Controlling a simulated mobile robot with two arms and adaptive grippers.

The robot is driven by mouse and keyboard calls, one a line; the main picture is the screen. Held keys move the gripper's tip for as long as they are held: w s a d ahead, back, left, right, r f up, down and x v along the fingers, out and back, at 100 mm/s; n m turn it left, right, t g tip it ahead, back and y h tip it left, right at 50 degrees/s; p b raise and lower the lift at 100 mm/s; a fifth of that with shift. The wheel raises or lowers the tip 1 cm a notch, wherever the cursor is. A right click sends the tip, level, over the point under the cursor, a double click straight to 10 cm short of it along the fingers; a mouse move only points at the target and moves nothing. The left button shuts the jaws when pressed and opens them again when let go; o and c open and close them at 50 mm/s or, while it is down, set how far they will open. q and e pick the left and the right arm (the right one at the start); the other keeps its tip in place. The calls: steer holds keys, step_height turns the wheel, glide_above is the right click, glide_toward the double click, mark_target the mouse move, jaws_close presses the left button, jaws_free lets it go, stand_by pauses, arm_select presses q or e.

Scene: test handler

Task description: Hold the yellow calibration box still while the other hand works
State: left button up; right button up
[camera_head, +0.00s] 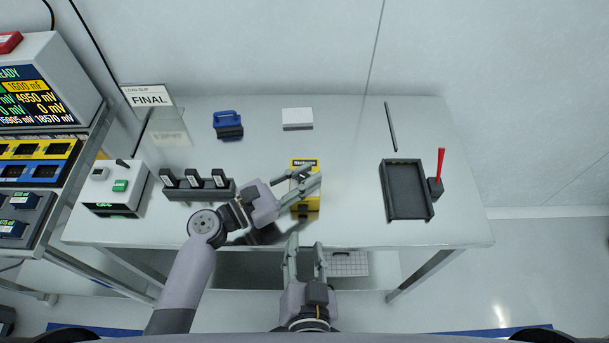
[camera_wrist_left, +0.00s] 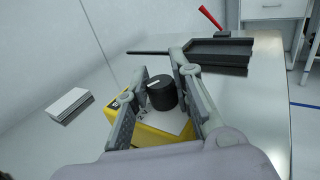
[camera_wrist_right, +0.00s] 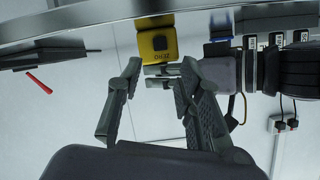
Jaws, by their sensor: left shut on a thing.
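The yellow calibration box (camera_head: 304,207) stands on the table near its front edge in the head view. In the left wrist view the yellow box (camera_wrist_left: 150,137) has a black round knob (camera_wrist_left: 162,92) on its pale top. My right gripper (camera_head: 305,243) is open and empty, below the box at the table's front edge. The right wrist view shows the box (camera_wrist_right: 156,44) beyond the open fingers, apart from them.
A grey tray (camera_head: 408,217) with a red lever (camera_head: 440,163) stands at right. A black rack (camera_head: 197,195) and a white device with a green button (camera_head: 120,186) stand at left. A blue-handled block (camera_head: 228,123), a white block (camera_head: 297,126) and a dark rod (camera_head: 391,127) lie behind.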

steer(key=shift+c, duration=0.5)
jaws_close()
stand_by(1.3)
